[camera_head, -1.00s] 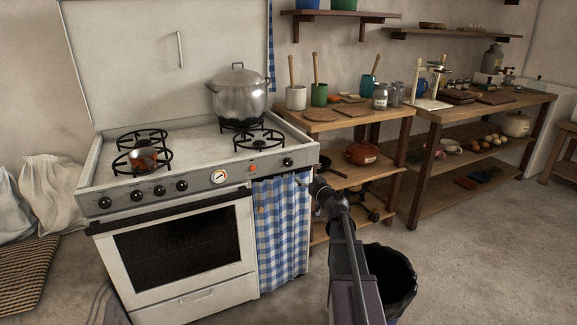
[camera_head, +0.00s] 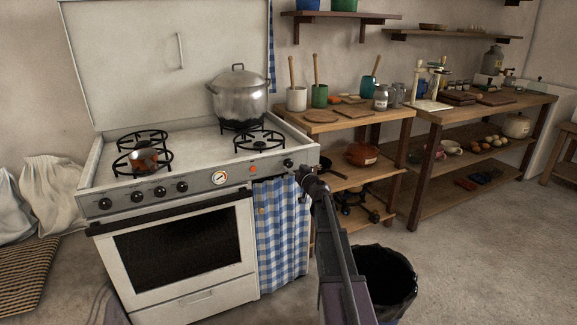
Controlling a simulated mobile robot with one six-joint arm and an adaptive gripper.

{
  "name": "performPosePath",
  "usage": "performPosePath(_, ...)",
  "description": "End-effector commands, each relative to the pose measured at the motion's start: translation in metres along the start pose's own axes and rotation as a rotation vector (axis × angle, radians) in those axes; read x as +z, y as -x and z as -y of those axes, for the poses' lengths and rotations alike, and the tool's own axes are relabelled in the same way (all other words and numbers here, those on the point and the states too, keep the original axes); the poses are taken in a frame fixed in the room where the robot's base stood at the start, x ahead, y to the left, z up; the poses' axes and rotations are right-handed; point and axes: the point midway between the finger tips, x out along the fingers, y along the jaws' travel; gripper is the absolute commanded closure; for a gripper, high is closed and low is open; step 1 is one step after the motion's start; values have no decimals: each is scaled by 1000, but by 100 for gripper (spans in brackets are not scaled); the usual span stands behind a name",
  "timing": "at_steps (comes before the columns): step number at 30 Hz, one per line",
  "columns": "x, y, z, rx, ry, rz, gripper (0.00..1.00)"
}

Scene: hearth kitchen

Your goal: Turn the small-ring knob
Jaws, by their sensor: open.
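The white stove (camera_head: 230,192) has a front panel with several black knobs. One knob (camera_head: 288,163) sits alone at the right end of the panel. The others, such as the leftmost knob (camera_head: 105,203), are grouped at the left. I cannot make out markings that tell which is the small-ring knob. My gripper (camera_head: 299,173) is open and empty, just below and to the right of the right-end knob. I cannot tell whether it touches the knob or the panel.
A checked curtain (camera_head: 280,230) hangs below the right-end knob. A wooden shelf unit (camera_head: 365,125) stands right of the stove, a black bin (camera_head: 390,280) on the floor.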

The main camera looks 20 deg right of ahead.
Motion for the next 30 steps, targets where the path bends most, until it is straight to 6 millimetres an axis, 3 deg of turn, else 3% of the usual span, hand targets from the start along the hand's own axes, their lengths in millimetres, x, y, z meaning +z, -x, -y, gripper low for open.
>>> performPosePath(3, 0, -19, -1, 0, 0, 0, 11)
performPosePath(9, 0, -34, -1, 0, 0, 0, 11)
performPosePath(22, 0, -37, 0, 1, 0, 0, 11)
performPosePath(30, 0, -37, 0, 1, 0, 0, 91)
